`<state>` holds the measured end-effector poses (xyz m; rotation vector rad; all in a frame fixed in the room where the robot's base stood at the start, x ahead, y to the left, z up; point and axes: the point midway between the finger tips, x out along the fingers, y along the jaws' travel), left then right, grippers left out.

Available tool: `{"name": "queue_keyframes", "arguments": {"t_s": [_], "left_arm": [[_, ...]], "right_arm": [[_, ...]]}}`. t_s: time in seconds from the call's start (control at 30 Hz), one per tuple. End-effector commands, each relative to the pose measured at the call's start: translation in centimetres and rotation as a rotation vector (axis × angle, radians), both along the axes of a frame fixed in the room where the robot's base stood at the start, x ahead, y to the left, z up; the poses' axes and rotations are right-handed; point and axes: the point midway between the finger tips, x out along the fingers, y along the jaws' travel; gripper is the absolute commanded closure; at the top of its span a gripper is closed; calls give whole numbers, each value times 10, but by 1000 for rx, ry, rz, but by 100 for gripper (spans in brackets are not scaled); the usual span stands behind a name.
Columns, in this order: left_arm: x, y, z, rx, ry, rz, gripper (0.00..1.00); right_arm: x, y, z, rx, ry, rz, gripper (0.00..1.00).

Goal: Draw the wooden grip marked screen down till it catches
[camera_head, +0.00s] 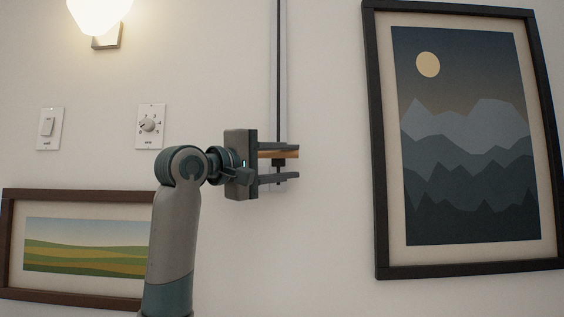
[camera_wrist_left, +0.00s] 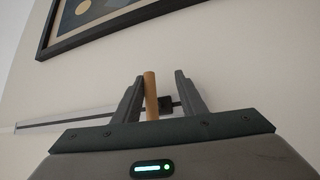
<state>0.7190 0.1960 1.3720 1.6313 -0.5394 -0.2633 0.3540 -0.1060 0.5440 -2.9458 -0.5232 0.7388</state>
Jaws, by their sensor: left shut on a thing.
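A wooden grip (camera_head: 284,155) sits on a dark carriage on a slim vertical rail (camera_head: 278,70) fixed to the wall. My left gripper (camera_head: 291,165) comes in from the left and is shut on the grip near the rail's lower end. In the left wrist view the round wooden grip (camera_wrist_left: 151,95) stands between the fingers of my left gripper (camera_wrist_left: 157,85), close along one finger, with a dark block beside it. The rail (camera_wrist_left: 75,120) runs off to the left there. No marking can be read on the grip, and no screen shows. My right gripper is out of view.
A switch (camera_head: 47,129) and a dial plate (camera_head: 150,126) are on the wall at left, below a lit lamp (camera_head: 100,15). A framed landscape (camera_head: 80,195) hangs low left behind my arm. A large mountain picture (camera_head: 382,150) hangs right of the rail. Bare wall lies between.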

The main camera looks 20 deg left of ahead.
Motion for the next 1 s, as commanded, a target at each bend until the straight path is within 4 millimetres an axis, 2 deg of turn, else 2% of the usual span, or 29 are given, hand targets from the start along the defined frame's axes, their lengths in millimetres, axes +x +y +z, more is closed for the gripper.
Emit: {"name": "queue_keyframes", "arguments": {"t_s": [0.17, 0.37, 1.0], "left_arm": [[-2, 3, -4, 2, 6, 3, 68], [-19, 14, -6, 1, 3, 4, 68], [-126, 71, -20, 2, -4, 3, 68]], "right_arm": [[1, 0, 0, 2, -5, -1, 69], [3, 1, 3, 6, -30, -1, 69], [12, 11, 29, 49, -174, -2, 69]]}}
